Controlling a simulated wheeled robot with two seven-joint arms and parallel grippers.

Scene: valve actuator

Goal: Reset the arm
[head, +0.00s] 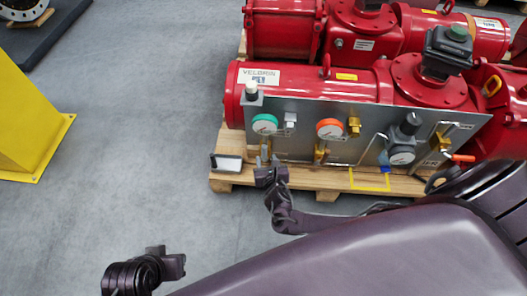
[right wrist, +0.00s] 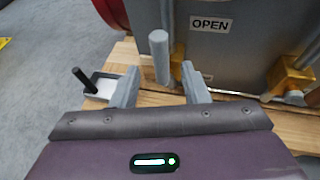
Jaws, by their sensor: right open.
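The red valve actuator (head: 310,82) lies on a wooden pallet, with a grey panel (head: 350,118) on its front. A grey rod-like handle (right wrist: 160,58) hangs upright in front of the panel in the right wrist view, left of an "OPEN" label (right wrist: 211,24). My right gripper (head: 268,172) is at the panel's lower left. In the right wrist view it (right wrist: 160,75) is open, its fingers on either side of the rod's lower end, with gaps visible. My left gripper (head: 176,264) is low over the floor, away from the actuator; its jaw opening is unclear.
The panel carries a green-rimmed gauge (head: 265,124), an orange-rimmed gauge (head: 330,129) and brass fittings (right wrist: 290,77). A small tray (head: 227,163) with a black peg (right wrist: 84,80) sits at the left pallet edge (head: 222,185). A yellow stand (head: 30,125) is left; floor between is clear.

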